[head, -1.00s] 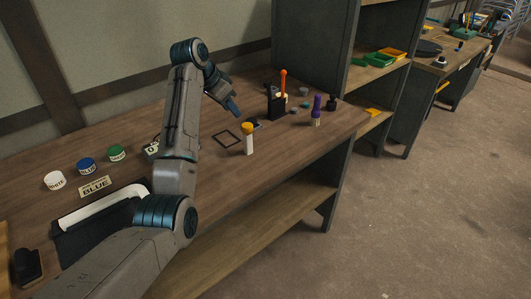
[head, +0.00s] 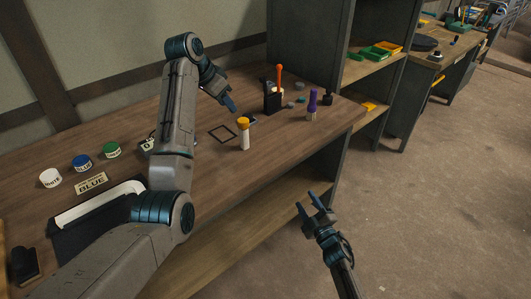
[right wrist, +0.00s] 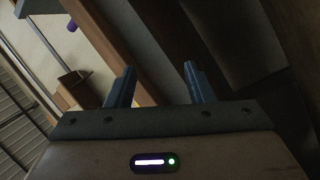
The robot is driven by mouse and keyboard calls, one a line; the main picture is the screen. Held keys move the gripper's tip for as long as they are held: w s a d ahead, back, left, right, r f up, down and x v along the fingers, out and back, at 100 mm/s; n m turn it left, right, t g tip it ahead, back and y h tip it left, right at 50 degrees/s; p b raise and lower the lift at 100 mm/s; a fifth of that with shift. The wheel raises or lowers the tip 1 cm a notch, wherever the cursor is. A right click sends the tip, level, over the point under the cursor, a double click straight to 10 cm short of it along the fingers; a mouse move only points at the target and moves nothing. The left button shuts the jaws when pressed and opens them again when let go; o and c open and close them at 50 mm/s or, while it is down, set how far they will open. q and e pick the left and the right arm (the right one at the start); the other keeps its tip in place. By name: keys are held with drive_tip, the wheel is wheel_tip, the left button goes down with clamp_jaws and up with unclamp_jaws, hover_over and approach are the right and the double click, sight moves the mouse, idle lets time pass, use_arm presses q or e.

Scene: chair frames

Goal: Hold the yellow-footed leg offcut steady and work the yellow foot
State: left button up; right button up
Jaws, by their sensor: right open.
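The leg offcut (head: 244,142) stands upright on the workbench, a pale post with its yellow foot (head: 243,123) on top. My left gripper (head: 231,105) is above and behind it, apart from it, to its upper left. Its blue fingers overlap from this angle, so I cannot tell whether they are open. My right gripper (head: 313,200) is open and empty, in front of the bench edge and to the lower right of the offcut. Its two fingers also show apart in the right wrist view (right wrist: 159,72), with nothing between them.
A black square outline (head: 222,134) lies left of the offcut. Behind are a black holder (head: 272,101) with an orange-handled tool (head: 279,76) and a purple-topped piece (head: 312,102). White (head: 50,178), blue (head: 81,163) and green (head: 111,150) pots stand at left. A shelf unit (head: 309,48) stands behind.

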drive_tip(key=w+a+r+n+y, duration=0.1)
drive_tip(key=a+r+n+y, duration=0.1)
drive_tip(key=r+n+y, duration=0.3)
drive_tip(key=w+a+r+n+y, duration=0.1)
drive_tip(key=a+r+n, duration=0.1)
drive_tip(key=r, duration=0.5)
drive_tip(key=w+a+r+n+y, duration=0.1)
drive_tip(key=a+r+n+y, duration=0.2)
drive_tip(key=r, duration=0.4)
drive_tip(key=n+g+h, duration=0.3)
drive_tip(key=n+g, duration=0.1)
drive_tip(key=n, duration=0.9)
approach(247, 138)
drive_tip(key=shift+s+a+r, duration=0.1)
drive_tip(key=shift+s+r, duration=0.5)
drive_tip(key=shift+s, duration=0.15)
drive_tip(key=n, duration=0.3)
drive_tip(key=shift+w+a+h, duration=0.35)
drive_tip(key=shift+h, duration=0.05)
drive_tip(key=shift+w+a+n+h, duration=0.1)
drive_tip(key=shift+w+n+h, duration=0.1)
drive_tip(key=shift+n, duration=0.35)
drive_tip(key=shift+w+a+n+h, duration=0.1)
drive_tip(key=shift+w+n+h, duration=0.1)
drive_tip(key=shift+n, duration=0.35)
drive_tip(key=x, duration=1)
drive_tip(key=shift+w+f, duration=0.1)
drive_tip(key=shift+w, duration=0.2)
clamp_jaws()
